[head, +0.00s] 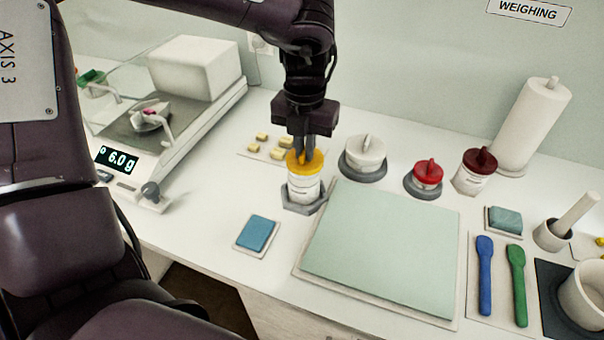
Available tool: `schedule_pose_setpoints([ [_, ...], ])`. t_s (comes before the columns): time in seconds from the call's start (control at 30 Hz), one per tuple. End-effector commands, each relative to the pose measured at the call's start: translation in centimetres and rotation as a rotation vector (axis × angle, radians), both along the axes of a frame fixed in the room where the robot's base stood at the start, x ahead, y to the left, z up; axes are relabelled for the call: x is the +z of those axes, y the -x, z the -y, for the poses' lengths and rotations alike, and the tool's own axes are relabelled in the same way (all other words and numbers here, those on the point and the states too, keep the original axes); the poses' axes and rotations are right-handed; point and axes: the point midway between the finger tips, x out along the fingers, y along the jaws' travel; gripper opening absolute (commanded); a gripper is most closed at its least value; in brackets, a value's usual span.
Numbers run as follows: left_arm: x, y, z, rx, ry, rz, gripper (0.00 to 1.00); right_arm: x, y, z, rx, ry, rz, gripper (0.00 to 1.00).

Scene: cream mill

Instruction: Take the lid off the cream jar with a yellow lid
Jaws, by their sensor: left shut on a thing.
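The cream jar (304,190) is white and stands upright in a grey holder (303,207) near the middle of the bench in the head view. Its yellow lid (315,168) sits on top of the jar. My left gripper (304,154) comes down from above and is shut on the yellow lid's raised grip. The fingers hide part of that grip. I cannot tell whether the lid is still seated tightly. My right gripper is not in view.
A pale green mat (385,245) lies right of the jar, bare. A white-lidded jar (364,153), a red-lidded jar (428,175) and a dark-red-lidded jar (474,170) stand behind it. A scale (165,135) is at left.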

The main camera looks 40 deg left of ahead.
Motion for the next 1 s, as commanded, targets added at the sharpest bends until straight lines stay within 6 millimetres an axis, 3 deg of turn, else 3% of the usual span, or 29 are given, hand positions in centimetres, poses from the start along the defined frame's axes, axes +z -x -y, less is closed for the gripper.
schedule_pose_setpoints([
  [0.33, 0.4, 0.0, 0.0, 0.000, 0.000, 0.001, 0.00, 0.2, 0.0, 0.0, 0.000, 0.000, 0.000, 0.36],
  [0.73, 3.0, 0.0, 0.0, 0.000, 0.000, 0.000, 0.00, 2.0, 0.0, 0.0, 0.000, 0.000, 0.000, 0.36],
  [1.0, 3.0, 0.0, 0.0, 0.000, 0.000, 0.000, 0.00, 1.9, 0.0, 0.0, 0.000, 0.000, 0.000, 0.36],
])
